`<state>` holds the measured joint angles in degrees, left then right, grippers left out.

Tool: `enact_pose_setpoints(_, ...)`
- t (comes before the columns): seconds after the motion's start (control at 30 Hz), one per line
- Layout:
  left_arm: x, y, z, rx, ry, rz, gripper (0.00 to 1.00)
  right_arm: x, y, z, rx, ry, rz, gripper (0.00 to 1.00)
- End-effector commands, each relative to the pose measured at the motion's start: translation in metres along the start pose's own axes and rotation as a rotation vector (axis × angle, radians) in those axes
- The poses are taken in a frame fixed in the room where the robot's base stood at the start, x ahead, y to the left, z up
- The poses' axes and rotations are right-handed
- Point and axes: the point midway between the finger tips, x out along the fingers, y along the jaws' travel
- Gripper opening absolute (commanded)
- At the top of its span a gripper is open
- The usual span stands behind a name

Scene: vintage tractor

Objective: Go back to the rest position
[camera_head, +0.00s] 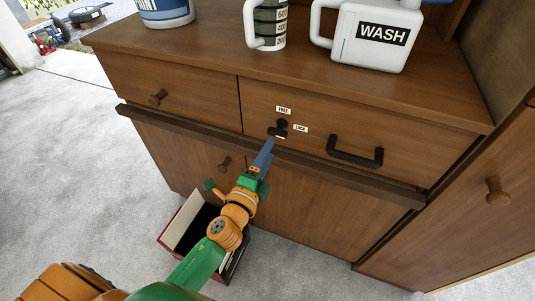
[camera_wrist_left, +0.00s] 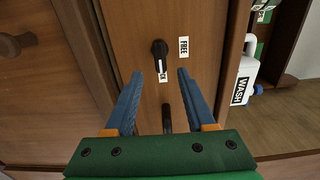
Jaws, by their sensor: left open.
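My left gripper (camera_head: 264,152) reaches in from the lower left in the head view, its blue fingers pointing up at the cabinet's drawer front. In the left wrist view the gripper (camera_wrist_left: 160,75) is open, with nothing between its two blue fingers. A black knob (camera_head: 279,128) on the drawer front is just beyond the fingertips; it also shows in the wrist view (camera_wrist_left: 159,48), ahead of the gap. White labels beside it include FREE (camera_head: 283,110) and LOCK (camera_head: 300,128). My right gripper is in neither view.
The wooden cabinet (camera_head: 205,52) has a black drawer handle (camera_head: 355,155) and a protruding ledge (camera_head: 340,170) under its drawers. A WASH jug (camera_head: 371,40), a measuring jug (camera_head: 268,22) and a paint can (camera_head: 165,10) stand on top. An open box (camera_head: 184,222) is on the floor below my arm.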

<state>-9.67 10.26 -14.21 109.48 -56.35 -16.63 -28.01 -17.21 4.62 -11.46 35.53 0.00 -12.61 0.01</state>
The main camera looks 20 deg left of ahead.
Motion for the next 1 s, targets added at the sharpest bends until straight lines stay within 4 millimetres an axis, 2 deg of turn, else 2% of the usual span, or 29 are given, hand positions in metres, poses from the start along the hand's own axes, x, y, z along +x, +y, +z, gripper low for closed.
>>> enact_pose_setpoints(0.1, -0.006, 0.000, 0.000, 0.001, 0.000, 0.000, 0.55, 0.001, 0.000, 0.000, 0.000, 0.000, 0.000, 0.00)
enact_pose_setpoints(0.47, -0.006, 0.001, 0.000, -0.001, 0.000, 0.002, 0.55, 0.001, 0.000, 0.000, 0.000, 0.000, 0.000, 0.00)
enact_pose_setpoints(0.53, -0.006, 0.015, 0.001, -0.025, -0.002, 0.040, 0.55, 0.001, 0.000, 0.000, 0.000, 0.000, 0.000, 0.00)
enact_pose_setpoints(0.57, -0.007, 0.029, 0.001, -0.052, -0.004, 0.076, 0.55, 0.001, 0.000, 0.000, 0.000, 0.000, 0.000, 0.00)
enact_pose_setpoints(0.67, -0.022, 0.111, 0.005, -0.215, -0.036, 0.287, 0.55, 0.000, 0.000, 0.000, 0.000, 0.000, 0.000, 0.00)
enact_pose_setpoints(0.7, -0.037, 0.152, 0.007, -0.304, -0.067, 0.395, 0.55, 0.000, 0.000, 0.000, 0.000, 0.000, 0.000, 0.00)
enact_pose_setpoints(0.77, -0.066, 0.210, 0.009, -0.442, -0.134, 0.552, 0.55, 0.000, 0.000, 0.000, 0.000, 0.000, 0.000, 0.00)
enact_pose_setpoints(0.8, -0.090, 0.245, 0.011, -0.531, -0.192, 0.651, 0.55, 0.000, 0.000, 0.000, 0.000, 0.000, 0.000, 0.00)
enact_pose_setpoints(0.87, -0.134, 0.294, 0.014, -0.662, -0.299, 0.793, 0.55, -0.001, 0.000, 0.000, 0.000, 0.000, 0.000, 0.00)
enact_pose_setpoints(0.9, -0.167, 0.322, 0.015, -0.745, -0.382, 0.881, 0.55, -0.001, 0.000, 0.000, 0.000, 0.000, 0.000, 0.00)
enact_pose_setpoints(0.97, -0.216, 0.355, 0.016, -0.858, -0.516, 0.993, 0.55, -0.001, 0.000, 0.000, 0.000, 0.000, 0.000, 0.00)
enact_pose_setpoints(1.0, -0.249, 0.372, 0.017, -0.923, -0.607, 1.055, 0.55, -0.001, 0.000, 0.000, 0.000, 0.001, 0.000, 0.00)
